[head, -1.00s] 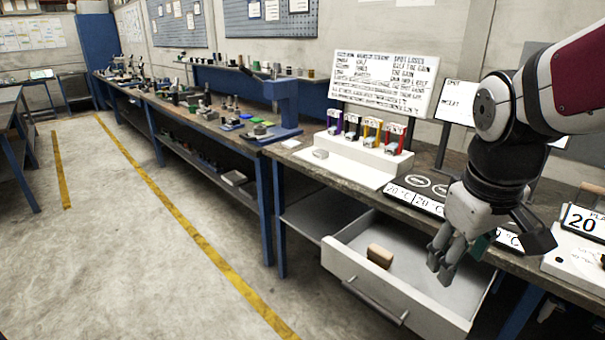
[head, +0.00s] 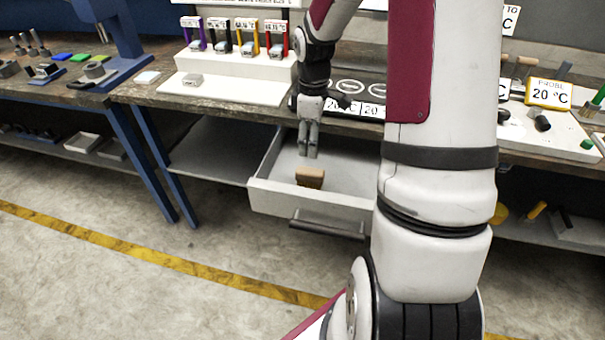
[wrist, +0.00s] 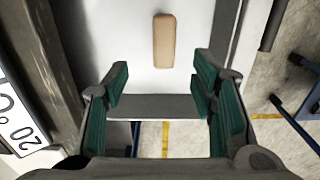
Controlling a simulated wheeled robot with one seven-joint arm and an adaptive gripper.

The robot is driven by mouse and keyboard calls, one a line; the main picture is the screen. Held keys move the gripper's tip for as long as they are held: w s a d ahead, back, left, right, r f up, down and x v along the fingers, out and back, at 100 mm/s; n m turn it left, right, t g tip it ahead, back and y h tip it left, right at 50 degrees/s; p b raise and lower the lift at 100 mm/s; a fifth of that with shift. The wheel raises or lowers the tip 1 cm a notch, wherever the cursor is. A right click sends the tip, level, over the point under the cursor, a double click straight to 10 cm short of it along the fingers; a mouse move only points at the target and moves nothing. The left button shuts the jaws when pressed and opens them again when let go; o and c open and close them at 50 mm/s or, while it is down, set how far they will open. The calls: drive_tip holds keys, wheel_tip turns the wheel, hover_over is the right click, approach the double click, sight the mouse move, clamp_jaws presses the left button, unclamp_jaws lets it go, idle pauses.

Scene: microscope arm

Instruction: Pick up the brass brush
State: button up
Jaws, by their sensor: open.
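A block with a tan wooden top (head: 310,177) lies in the open white drawer (head: 272,200), near its front; it is likely the brush, but no brass bristles can be made out. In the wrist view the block (wrist: 164,41) shows as a tan, rounded, elongated shape beyond my fingertips, set near the middle. My gripper (head: 308,152) points down over the drawer, just behind and above the block in the head view. In the wrist view my gripper (wrist: 158,88) has its green-padded fingers apart with nothing between them.
The drawer walls surround the block, and a dark handle (head: 328,226) is on the drawer front. The worktop edge lies behind. A white stand with coloured-handled tools (head: 232,75) is at the back. A 20 °C sign (head: 548,93) stands at right.

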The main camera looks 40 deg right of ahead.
sight(310, 170)
wheel_tip(310, 170, down, 6)
drive_tip(key=shift+r, duration=0.15)
drive_tip(key=shift+s+a+f+b, duration=0.15)
drive_tip(key=shift+f+b, duration=0.1)
drive_tip(key=shift+f, duration=1.15)
drive_tip(key=shift+s+a+f+b, duration=0.1)
drive_tip(key=shift+f+b, duration=0.15)
drive_tip(key=shift+f, duration=1.15)
drive_tip(key=shift+c, duration=0.6)
clamp_jaws()
